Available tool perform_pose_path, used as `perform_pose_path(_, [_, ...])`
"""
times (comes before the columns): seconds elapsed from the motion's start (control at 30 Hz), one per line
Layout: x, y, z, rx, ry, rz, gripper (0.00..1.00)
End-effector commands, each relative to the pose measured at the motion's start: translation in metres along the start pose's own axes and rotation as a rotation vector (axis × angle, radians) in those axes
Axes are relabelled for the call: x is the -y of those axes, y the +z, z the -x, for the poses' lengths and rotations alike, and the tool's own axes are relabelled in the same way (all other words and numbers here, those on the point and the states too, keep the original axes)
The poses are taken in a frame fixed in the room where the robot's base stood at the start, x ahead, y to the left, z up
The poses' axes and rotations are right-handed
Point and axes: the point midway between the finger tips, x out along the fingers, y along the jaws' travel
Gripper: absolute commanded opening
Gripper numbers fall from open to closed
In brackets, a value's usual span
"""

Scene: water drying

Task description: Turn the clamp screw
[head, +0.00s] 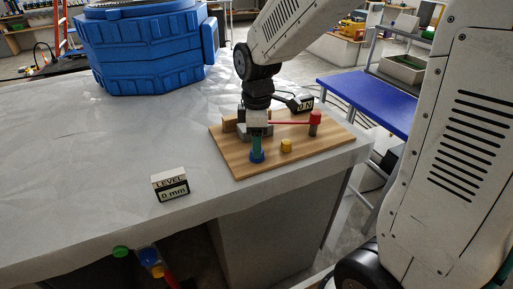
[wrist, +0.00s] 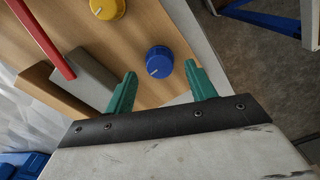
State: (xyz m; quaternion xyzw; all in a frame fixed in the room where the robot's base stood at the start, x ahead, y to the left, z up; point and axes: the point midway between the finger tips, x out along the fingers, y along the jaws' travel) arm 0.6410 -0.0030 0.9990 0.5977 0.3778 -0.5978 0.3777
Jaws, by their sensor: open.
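A wooden board (head: 330,138) lies on the covered table and carries a blue knob (head: 257,157), a yellow knob (head: 286,146) and a red lever (head: 292,122). No label shows which part is the clamp screw. My gripper (head: 256,150) points down over the blue knob. In the wrist view, my green fingers (wrist: 160,72) are open and empty, apart, with the blue knob (wrist: 159,62) just beyond and between their tips. The yellow knob (wrist: 107,8) is farther up. The red lever (wrist: 42,38) crosses near a grey block (wrist: 88,80). Contact with the blue knob cannot be told.
A "LEVEL 0 mm" sign (head: 170,186) stands on the table at left. A large blue container (head: 145,50) is behind. The table's middle left is clear.

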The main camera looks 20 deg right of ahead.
Motion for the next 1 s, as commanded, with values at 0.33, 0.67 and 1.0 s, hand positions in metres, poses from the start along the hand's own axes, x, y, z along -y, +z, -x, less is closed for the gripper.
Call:
perform_pose_path(0.33, [-0.001, 0.002, -0.027, 0.000, -0.001, -0.004, 0.55])
perform_pose_path(0.67, [-0.001, 0.002, -0.027, 0.000, 0.000, -0.005, 0.17])
perform_pose_path(1.0, [0.000, 0.001, -0.027, 0.000, 0.000, -0.028, 0.11])
